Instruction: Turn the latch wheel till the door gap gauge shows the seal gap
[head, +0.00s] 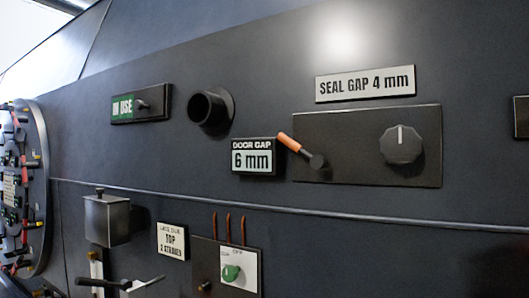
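The door gap gauge (253,157) is a small dark box on the wall and its display reads 6 mm. A pale plate (365,84) above and to the right reads SEAL GAP 4 mm. Below that plate, a dark panel (350,171) carries a round scalloped black knob (403,144) with a white mark pointing up. A lever (300,149) with an orange handle sits at the panel's left edge, its handle tilted up to the left. No part is labelled as the latch wheel, so I cannot tell which it is. Neither gripper is in view.
A green IN USE sign (123,108) and a round black stub (208,110) are at upper left. Below a ridge are a grey box (107,220), a lube label (171,241) and a panel with a green knob (232,273). A round rimmed disc (43,165) stands far left.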

